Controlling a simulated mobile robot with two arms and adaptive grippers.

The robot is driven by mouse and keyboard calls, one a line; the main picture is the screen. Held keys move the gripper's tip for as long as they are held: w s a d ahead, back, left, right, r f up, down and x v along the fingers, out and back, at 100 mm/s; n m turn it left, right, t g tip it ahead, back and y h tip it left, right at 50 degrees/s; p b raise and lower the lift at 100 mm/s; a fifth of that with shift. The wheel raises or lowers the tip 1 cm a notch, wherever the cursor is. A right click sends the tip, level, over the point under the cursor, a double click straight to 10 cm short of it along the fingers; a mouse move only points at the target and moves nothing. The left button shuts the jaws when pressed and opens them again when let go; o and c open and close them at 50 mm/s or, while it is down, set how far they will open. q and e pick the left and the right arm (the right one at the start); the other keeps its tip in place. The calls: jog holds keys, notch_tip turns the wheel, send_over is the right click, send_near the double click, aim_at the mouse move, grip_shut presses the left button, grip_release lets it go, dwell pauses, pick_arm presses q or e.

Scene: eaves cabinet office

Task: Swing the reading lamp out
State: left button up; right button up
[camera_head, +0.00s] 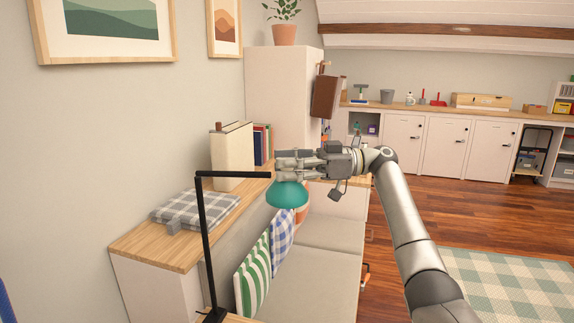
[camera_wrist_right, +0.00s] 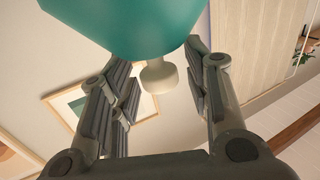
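The reading lamp has a thin black post and arm (camera_head: 203,232) and a teal shade (camera_head: 287,195) at the arm's far end. The teal shade fills the top of the right wrist view (camera_wrist_right: 125,25), with a pale round knob (camera_wrist_right: 158,77) sticking out from it. My right gripper (camera_head: 281,163) is just above the shade, at the end of the lamp arm. Its fingers stand apart on both sides of the knob, with visible gaps, so it is open. Whether a finger touches the lamp cannot be told. My left gripper is not in view.
A wooden-topped ledge (camera_head: 150,245) at left bears a folded plaid blanket (camera_head: 195,208), a cream box file (camera_head: 231,150) and books. A bench (camera_head: 315,280) with striped and checked cushions lies below the shade. Open wooden floor (camera_head: 400,208) and a checked rug (camera_head: 520,285) are at right.

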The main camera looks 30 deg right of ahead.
jog(key=v, duration=1.2)
dwell(0.6)
